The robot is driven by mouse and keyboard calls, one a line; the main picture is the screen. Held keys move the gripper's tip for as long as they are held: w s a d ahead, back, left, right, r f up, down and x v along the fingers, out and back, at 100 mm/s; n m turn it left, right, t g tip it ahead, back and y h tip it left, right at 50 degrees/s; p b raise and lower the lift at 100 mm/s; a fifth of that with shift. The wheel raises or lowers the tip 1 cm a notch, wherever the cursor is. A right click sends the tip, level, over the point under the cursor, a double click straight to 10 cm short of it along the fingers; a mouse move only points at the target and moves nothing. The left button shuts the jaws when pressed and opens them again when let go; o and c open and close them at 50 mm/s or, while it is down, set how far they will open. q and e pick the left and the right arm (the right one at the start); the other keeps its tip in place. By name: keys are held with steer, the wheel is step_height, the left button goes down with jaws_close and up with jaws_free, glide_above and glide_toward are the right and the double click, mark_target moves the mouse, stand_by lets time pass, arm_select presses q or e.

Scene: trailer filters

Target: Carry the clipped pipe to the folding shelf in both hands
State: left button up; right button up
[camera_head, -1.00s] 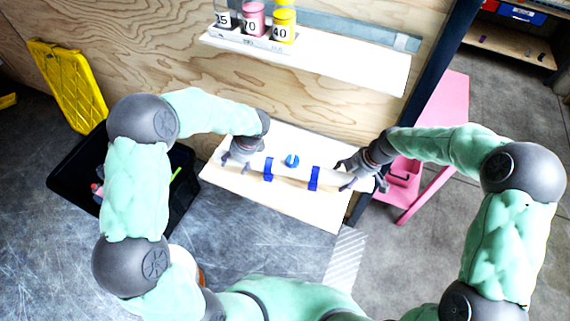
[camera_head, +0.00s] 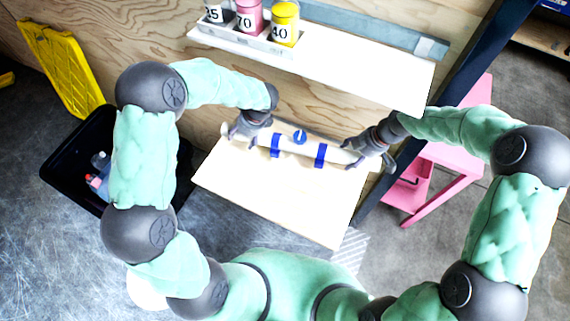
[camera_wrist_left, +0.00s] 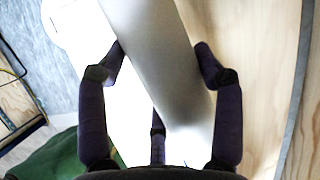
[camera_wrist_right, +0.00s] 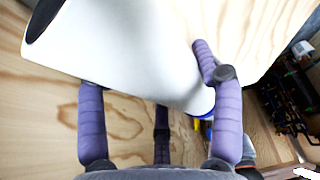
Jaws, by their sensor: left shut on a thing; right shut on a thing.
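The white clipped pipe (camera_head: 310,151) lies level above the back part of the folding shelf (camera_head: 270,194) in the head view, with two blue clips and a blue round knob. I cannot tell whether it touches the shelf. My left gripper (camera_head: 243,134) is shut on the pipe near its left end; the pipe runs between its fingers in the left wrist view (camera_wrist_left: 160,70). My right gripper (camera_head: 359,156) is shut on the pipe near its right end; the right wrist view shows the pipe (camera_wrist_right: 130,50) across its fingers and its dark open end.
An upper shelf (camera_head: 340,72) above holds a tray of numbered cans (camera_head: 247,32). A dark post (camera_head: 440,110) and a pink stand (camera_head: 450,158) are at the right. A black bin (camera_head: 75,150) and a yellow lid (camera_head: 62,72) are at the left.

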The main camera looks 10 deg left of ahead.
arm_select(q)
steer(key=shift+f, duration=0.15)
arm_select(e)
steer(key=shift+f, duration=0.1)
